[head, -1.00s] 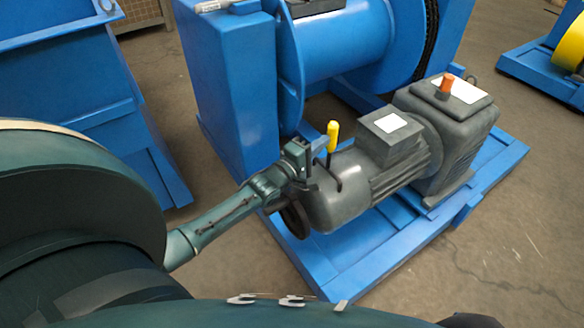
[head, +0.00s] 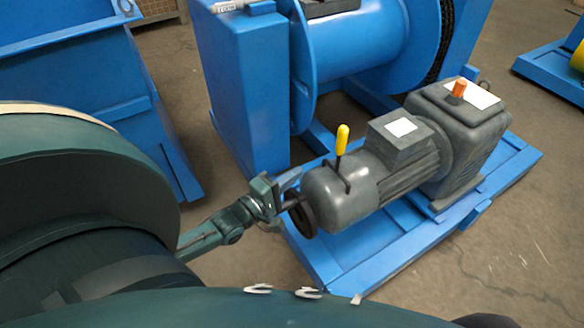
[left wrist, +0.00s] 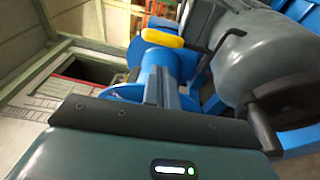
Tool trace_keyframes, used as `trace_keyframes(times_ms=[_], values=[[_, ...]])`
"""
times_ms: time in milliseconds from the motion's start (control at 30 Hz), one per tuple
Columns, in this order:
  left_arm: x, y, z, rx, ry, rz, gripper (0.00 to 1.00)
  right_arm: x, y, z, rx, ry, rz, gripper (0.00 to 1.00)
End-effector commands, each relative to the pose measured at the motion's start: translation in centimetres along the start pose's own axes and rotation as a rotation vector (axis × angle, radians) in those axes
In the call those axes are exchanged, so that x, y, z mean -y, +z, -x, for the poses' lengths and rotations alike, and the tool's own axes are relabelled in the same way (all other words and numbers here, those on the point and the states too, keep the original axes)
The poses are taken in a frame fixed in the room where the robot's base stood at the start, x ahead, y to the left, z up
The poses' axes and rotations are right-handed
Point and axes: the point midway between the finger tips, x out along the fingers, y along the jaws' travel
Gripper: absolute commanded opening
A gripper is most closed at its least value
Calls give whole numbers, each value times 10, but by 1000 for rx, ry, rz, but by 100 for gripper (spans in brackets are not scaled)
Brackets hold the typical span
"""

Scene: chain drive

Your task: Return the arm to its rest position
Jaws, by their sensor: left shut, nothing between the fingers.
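My left gripper (head: 290,178) is in the middle of the head view. It is shut and empty, just left of the grey motor (head: 335,200) and its dark handwheel (head: 300,216). A gap shows between the gripper and the yellow-handled lever (head: 342,139) on top of the motor. Whether it touches the handwheel or its crank I cannot tell. In the left wrist view the yellow handle (left wrist: 163,38) lies beyond my wrist, and the motor (left wrist: 268,60) is at the right. My right gripper is in neither view.
The blue base frame (head: 390,255) lies under the motor and the gearbox (head: 455,140). A tall blue housing (head: 240,90) and a blue drum (head: 355,50) stand behind. A blue bin (head: 80,75) is at upper left. Bare floor (head: 510,235) shows at the right.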

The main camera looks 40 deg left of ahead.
Motion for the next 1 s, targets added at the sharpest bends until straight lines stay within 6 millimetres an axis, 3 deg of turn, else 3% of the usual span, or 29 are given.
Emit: trace_keyframes(times_ms=[633, 767, 1000], values=[[-6, 6, 2, 4, -18, -33, 0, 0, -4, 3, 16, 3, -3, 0], [-26, 36, 9, 32, -98, -200, 0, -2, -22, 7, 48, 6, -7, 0], [-84, 117, 42, 207, -316, -771, 0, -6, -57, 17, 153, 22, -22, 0]])
